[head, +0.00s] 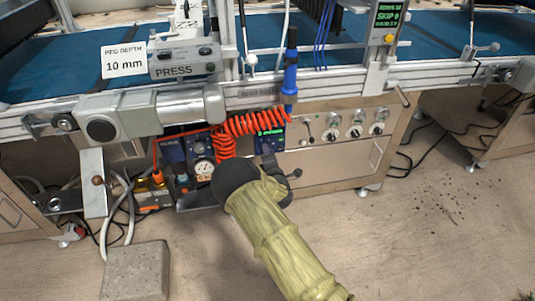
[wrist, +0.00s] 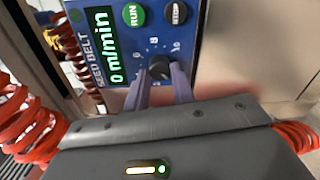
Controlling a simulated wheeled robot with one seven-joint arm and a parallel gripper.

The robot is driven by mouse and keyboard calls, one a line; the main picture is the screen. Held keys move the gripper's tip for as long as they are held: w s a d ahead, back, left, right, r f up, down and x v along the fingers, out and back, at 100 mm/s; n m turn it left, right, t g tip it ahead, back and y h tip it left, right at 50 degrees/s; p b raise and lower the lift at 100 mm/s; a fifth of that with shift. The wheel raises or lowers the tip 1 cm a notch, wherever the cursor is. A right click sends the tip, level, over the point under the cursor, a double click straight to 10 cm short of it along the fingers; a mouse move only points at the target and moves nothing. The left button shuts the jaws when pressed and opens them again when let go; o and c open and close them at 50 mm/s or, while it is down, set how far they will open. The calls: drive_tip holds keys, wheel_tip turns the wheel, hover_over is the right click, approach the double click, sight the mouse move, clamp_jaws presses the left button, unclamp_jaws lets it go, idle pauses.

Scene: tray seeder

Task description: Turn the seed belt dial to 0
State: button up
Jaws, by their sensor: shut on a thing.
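The seed belt box is blue, with a green display (wrist: 118,47) labelled SEED BELT that reads 0 m/min in the wrist view. The black dial (wrist: 161,67) sits on its face, with scale figures around it; its pointer is hard to make out. My gripper (wrist: 159,75) is shut on the dial, one finger on each side. In the head view the blue box (head: 270,137) is under the conveyor, just beyond my gripper, which hides the dial there.
A red coiled hose (head: 243,123) hangs left of the box. A cabinet with several knobs (head: 355,131) stands to the right. A grey block (head: 137,271) lies on the floor at left.

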idle(0.4)
drive_tip(key=o, duration=1)
drive_tip(key=p+v, duration=0.4)
drive_tip(key=v, duration=1.3)
drive_tip(key=shift+s+f+p, duration=0.1)
drive_tip(key=shift+s+p, duration=0.1)
drive_tip(key=shift+p, duration=0.15)
